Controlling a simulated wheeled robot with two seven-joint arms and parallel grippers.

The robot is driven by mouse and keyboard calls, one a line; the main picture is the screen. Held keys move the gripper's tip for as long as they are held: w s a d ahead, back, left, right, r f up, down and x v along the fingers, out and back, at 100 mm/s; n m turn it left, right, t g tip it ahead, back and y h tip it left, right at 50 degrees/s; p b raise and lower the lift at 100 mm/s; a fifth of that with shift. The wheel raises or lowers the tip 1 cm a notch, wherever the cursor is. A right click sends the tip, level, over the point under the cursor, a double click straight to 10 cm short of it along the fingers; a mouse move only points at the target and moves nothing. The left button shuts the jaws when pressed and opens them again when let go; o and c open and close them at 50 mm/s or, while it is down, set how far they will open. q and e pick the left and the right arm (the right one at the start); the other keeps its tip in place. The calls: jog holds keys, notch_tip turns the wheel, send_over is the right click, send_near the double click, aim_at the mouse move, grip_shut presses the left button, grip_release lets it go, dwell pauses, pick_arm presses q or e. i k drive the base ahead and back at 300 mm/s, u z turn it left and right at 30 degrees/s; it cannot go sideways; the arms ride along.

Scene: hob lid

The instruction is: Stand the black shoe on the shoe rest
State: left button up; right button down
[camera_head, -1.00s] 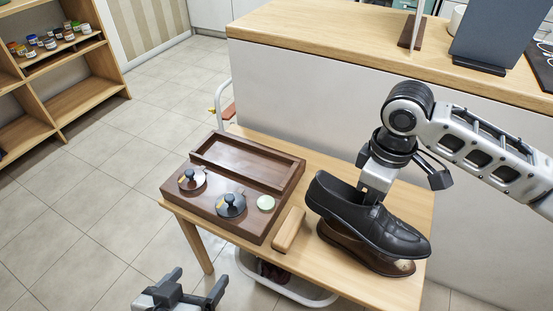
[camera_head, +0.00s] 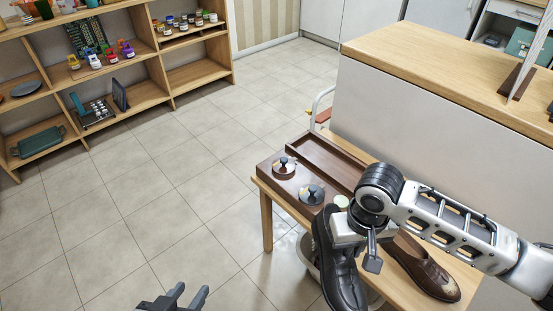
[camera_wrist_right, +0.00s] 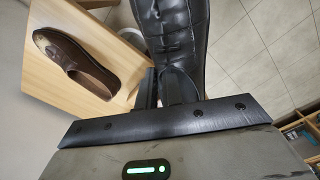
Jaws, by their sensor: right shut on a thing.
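The black shoe (camera_head: 338,262) is in my right gripper (camera_head: 345,235). It is held by its opening, toe toward the bottom of the head view, in front of the table's near edge. In the right wrist view the black shoe (camera_wrist_right: 178,35) lies between and beyond the jaws, with floor behind it. I cannot pick out the shoe rest; the shoe and arm cover part of the tabletop. My left gripper (camera_head: 190,293) is open and empty over the floor at the bottom of the head view.
A brown shoe (camera_head: 425,268) stands on the wooden table (camera_wrist_right: 60,85). A white-walled counter (camera_head: 420,130) stands behind. The floor left of the table is clear; shelves (camera_head: 140,98) stand farther back.

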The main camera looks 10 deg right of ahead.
aim_at(329, 164)
jog(key=u, duration=0.75)
jog(key=i, duration=2.65)
jog(key=z, duration=2.7)
